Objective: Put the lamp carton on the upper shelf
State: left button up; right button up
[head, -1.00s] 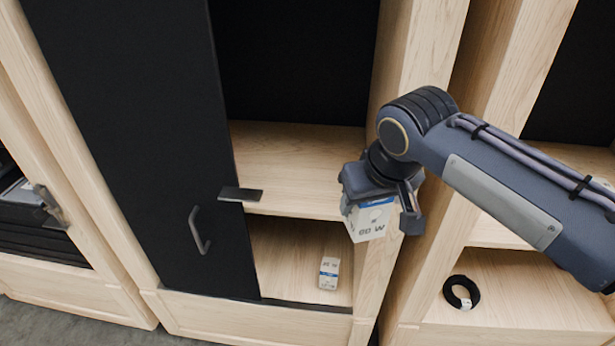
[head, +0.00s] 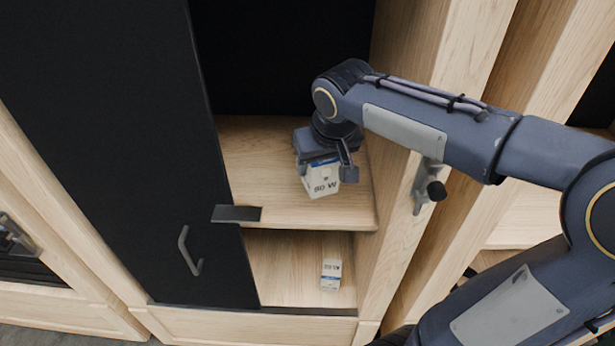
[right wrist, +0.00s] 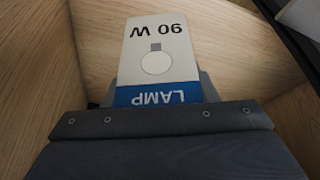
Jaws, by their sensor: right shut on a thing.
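The lamp carton (head: 321,180) is a white box with a blue band, marked 90 W. It also shows in the right wrist view (right wrist: 158,60), with LAMP printed on the blue band. My right gripper (head: 326,172) is shut on the carton and holds it at the upper shelf (head: 258,160), within the cabinet opening. Whether the carton's underside touches the shelf board cannot be told. My left gripper is not in view.
A similar small white and blue box (head: 331,274) stands on the lower shelf (head: 285,262). A black sliding door (head: 120,150) with a grey handle (head: 190,250) covers the left of the cabinet. A dark plate (head: 237,214) sits at the shelf's front left edge. A wooden post (head: 430,110) stands at right.

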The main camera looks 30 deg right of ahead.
jog(key=w+f, duration=0.4)
jog(key=f, duration=0.1)
jog(key=shift+d, duration=0.1)
jog(key=shift+w+f, duration=0.2)
jog(key=shift+f, duration=1.65)
jog(key=shift+f+b, duration=0.2)
jog(key=shift+b, duration=0.15)
jog(key=o, duration=1)
jog(key=shift+r, duration=0.15)
